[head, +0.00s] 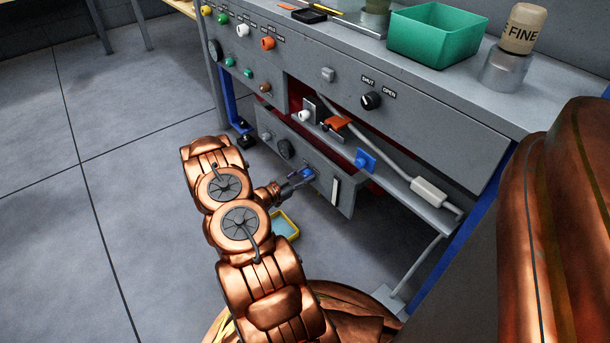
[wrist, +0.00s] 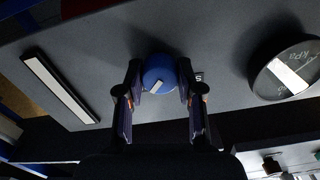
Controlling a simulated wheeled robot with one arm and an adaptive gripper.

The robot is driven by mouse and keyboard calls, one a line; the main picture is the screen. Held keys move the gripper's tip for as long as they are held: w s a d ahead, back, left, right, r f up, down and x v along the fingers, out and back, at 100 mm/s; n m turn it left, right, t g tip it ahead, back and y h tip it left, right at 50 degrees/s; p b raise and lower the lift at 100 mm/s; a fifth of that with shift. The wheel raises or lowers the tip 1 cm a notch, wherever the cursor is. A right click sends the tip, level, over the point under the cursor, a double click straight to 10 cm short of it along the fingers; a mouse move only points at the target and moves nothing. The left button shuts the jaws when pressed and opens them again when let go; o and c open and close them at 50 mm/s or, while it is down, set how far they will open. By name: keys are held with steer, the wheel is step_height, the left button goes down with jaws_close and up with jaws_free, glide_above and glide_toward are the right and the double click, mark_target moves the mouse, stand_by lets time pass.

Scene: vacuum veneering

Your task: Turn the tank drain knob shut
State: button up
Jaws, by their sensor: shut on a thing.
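A round blue knob (head: 307,173) sits on the lower grey panel (head: 318,190) under the bench. It also shows in the wrist view (wrist: 160,68), with a short white mark on its face, tilted off the panel's long edges. My gripper (head: 299,178) reaches the panel from the left. In the wrist view its two dark fingers (wrist: 159,82) stand on either side of the knob and are shut on it. A small label beside the knob is mostly hidden by a finger, so I cannot read it.
A gauge marked kPa (wrist: 287,70) and a white strip (wrist: 60,88) flank the knob. Above, a black knob (head: 370,100) sits between SHUT and OPEN labels. A blue fitting (head: 365,160) and grey pipe (head: 385,147) are nearby. A yellow-rimmed tray (head: 286,225) lies below.

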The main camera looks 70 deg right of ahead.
steer(key=shift+s+a+r+n+p, duration=0.1)
steer(key=shift+a+r+n+p, duration=0.15)
steer(key=shift+p, duration=0.7)
steer(key=shift+n+p, duration=0.25)
steer(key=shift+p, duration=0.2)
steer(key=shift+n+p, duration=0.5)
steer(key=shift+p, duration=0.3)
steer(key=shift+f+n+p, duration=0.2)
steer(key=shift+n+p, duration=0.65)
steer(key=shift+n, duration=0.45)
steer(key=n, duration=0.6)
steer(key=shift+d+f, duration=0.15)
steer(key=n, duration=0.7)
steer(key=shift+b, duration=0.4)
steer(key=shift+s, duration=0.1)
